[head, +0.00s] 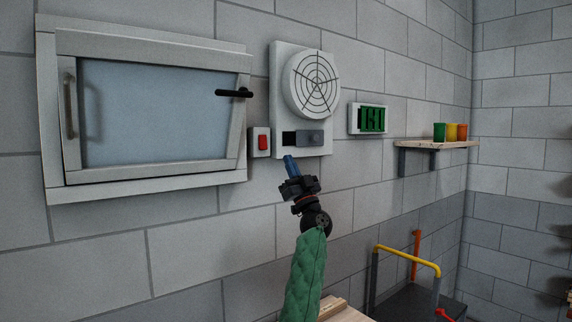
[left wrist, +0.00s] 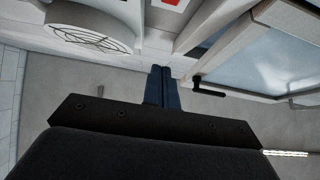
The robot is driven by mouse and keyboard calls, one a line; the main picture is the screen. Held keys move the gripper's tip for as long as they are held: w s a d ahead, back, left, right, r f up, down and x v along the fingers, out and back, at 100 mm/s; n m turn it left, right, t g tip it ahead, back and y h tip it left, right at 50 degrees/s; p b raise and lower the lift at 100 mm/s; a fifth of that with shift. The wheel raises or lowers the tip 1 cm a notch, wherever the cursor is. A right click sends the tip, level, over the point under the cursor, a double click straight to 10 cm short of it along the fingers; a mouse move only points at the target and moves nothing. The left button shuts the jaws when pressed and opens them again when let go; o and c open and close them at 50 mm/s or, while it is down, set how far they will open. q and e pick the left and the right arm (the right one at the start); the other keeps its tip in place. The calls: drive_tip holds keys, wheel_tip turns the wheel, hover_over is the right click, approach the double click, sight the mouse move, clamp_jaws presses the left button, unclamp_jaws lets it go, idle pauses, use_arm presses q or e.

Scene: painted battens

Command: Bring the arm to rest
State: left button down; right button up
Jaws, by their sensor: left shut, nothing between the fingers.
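My left gripper (head: 288,160) is raised in front of the block wall, at the end of my green-sleeved arm. Its blue fingers are shut together with nothing between them. In the head view the fingertips overlap the lower edge of the white fan panel (head: 279,100); I cannot tell how far they are from it. The left wrist view also shows the closed fingers (left wrist: 161,72), with the round fan grille (left wrist: 90,38) at upper left and the window's black handle (left wrist: 208,90) to the right. My right gripper is in neither view.
A tilted-looking window (head: 150,110) with a black handle is at left. A red switch (head: 262,143) sits beside the fan panel. A yellow rail (head: 408,258) stands below.

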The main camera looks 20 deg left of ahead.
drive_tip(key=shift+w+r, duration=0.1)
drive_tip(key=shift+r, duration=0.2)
